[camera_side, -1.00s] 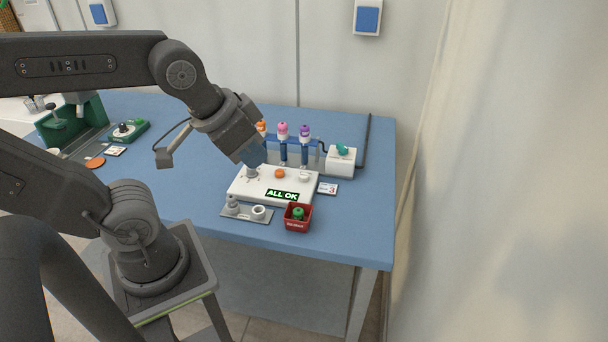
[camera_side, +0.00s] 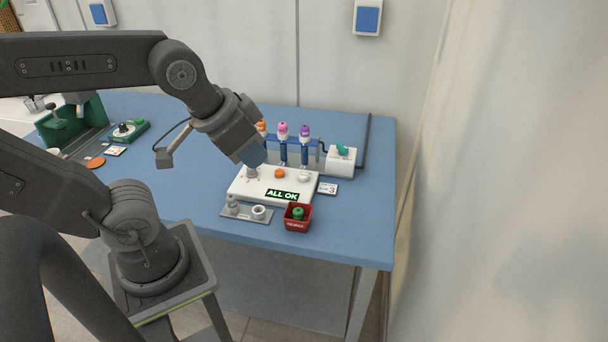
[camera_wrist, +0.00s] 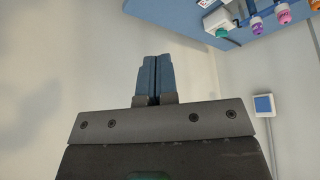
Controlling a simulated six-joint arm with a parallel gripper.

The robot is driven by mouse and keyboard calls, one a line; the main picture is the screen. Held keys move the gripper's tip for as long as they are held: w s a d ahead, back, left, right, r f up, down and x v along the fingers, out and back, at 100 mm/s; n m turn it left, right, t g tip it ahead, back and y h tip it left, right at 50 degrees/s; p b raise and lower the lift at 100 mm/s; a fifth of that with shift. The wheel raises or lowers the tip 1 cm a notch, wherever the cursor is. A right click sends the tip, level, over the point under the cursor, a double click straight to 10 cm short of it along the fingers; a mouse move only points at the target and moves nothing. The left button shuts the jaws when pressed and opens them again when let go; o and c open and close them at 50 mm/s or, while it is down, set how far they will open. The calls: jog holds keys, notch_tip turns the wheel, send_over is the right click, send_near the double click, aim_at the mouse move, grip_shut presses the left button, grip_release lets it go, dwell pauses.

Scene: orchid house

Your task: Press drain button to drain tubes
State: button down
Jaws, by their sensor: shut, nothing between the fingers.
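A white control box (camera_side: 246,188) lies on the blue table, with an "ALL OK" display (camera_side: 282,195) on its front. On its top are an orange button (camera_side: 280,173), a white button (camera_side: 304,177) and a grey part (camera_side: 252,172) at the left. I cannot tell which is the drain button. Behind it stand tubes (camera_side: 283,153) with orange, pink and purple caps; the caps also show in the wrist view (camera_wrist: 284,15). My gripper (camera_side: 254,157) is shut and empty over the box's left rear, close to the grey part. Its blue fingers (camera_wrist: 153,80) are together in the wrist view. Contact is unclear.
A white unit with a teal knob (camera_side: 341,160) stands right of the tubes. A red bin (camera_side: 297,218) holding a green item and a grey plate (camera_side: 245,213) with two fittings lie in front. A number card (camera_side: 328,188) lies at the right. The table's right side is clear.

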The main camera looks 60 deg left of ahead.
jog(key=shift+a, duration=0.1)
jog(key=m+t+h, duration=0.1)
jog(key=m+t, duration=0.3)
jog(key=m, duration=0.7)
send_over(304, 176)
notch_tip(304, 176, down, 13)
jog(key=shift+s+f+g+h, duration=0.1)
jog(key=shift+f+g+h, duration=0.05)
jog(key=shift+g+h, duration=0.15)
jog(key=shift+f, duration=0.1)
jog(key=shift+f, duration=4.3)
jog(key=shift+f, duration=0.15)
